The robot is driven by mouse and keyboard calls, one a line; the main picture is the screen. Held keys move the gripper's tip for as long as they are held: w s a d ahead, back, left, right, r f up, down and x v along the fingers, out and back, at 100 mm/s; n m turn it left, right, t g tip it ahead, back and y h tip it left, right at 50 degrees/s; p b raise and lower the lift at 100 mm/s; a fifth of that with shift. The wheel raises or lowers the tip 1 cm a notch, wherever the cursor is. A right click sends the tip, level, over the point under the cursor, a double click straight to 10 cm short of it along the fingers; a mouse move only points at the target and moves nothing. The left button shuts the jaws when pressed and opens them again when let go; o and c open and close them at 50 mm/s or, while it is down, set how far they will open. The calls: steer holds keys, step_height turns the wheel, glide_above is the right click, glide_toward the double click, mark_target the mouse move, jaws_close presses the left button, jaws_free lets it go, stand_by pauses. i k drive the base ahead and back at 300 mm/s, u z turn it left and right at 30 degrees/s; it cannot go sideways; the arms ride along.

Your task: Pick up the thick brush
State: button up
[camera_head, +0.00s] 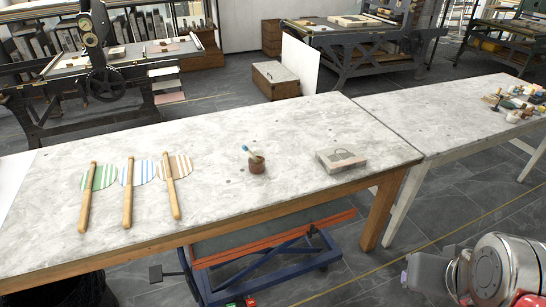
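A small brown pot (257,164) stands on the near marble-topped table, right of its middle. A slim light-blue and white stick-like item (249,150) leans out of it to the left; it may be a brush, but it is too small to be sure. I cannot pick out a clearly thick brush. My gripper (406,277) is at the lower right, beside the table's front right corner and well apart from the pot. Its fingers are too unclear to tell open from shut.
Three striped paddle-shaped fans with wooden handles (127,206) lie on the table's left. A flat grey block (341,160) lies right of the pot. Small clutter (517,105) sits on the right table. A blue-framed cart (262,272) stands underneath.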

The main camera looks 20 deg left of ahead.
mark_target(248, 151)
steer(key=z, duration=1.05)
steer(key=i, duration=0.75)
steer(key=u, duration=2.85)
